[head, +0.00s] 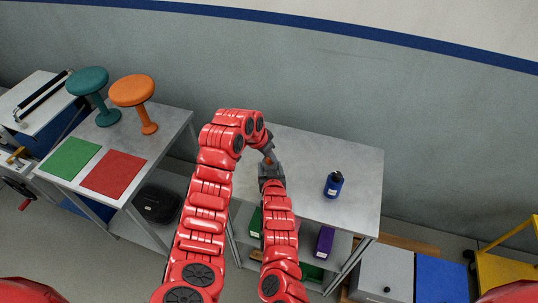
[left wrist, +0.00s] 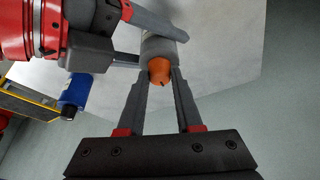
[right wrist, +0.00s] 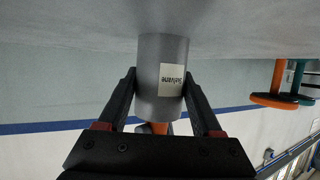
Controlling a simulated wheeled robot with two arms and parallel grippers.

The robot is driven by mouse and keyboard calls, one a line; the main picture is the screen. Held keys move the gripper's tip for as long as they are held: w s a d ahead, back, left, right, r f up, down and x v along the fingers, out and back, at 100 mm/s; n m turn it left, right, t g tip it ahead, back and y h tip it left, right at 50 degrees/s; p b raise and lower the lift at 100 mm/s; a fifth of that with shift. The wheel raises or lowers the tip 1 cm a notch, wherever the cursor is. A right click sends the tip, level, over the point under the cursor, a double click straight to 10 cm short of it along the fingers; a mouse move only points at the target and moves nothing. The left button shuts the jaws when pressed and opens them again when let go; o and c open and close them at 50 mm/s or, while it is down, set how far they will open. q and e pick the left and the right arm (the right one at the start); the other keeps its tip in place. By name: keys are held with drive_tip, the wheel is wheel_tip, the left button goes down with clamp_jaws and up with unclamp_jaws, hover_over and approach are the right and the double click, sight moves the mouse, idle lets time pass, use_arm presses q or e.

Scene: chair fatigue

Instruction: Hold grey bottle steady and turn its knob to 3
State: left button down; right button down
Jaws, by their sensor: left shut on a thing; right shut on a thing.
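The grey bottle (right wrist: 150,55) carries a pale label and has an orange knob (left wrist: 159,69) with a dark mark. My right gripper (right wrist: 160,98) is shut on the bottle's body, one finger on each side. My left gripper (left wrist: 160,88) is shut on the knob from above. In the head view both grippers meet over the grey table, and they mostly hide the bottle; a bit of orange knob (head: 268,159) shows. The right gripper's fingers also reach around the bottle in the left wrist view. The number the knob points to cannot be read.
A blue bottle (head: 334,184) with a dark top stands on the grey table (head: 345,216) to the right. The table's right part is otherwise clear. Green and purple boxes (head: 324,242) sit on the shelf below. Another table (head: 170,125) at left holds two stools and coloured mats.

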use_arm(q)
drive_tip(key=shift+a+m+g+h, duration=0.1)
drive_tip(key=shift+m+g+h, duration=0.2)
drive_tip(key=shift+m, duration=0.6)
drive_tip(key=m, duration=0.1)
drive_tip(key=m+g, duration=0.1)
drive_tip(key=m, duration=0.1)
drive_tip(key=shift+w+r+m+h, duration=0.1)
drive_tip(key=shift+w+m+h, duration=0.1)
drive_tip(key=shift+m+h, duration=0.15)
drive_tip(key=shift+w+m+g, duration=0.1)
drive_tip(key=shift+m+g, duration=0.8)
drive_tip(key=shift+m, duration=1.25)
drive_tip(key=c, duration=0.6)
unclamp_jaws()
drive_tip(key=shift+o, duration=0.2)
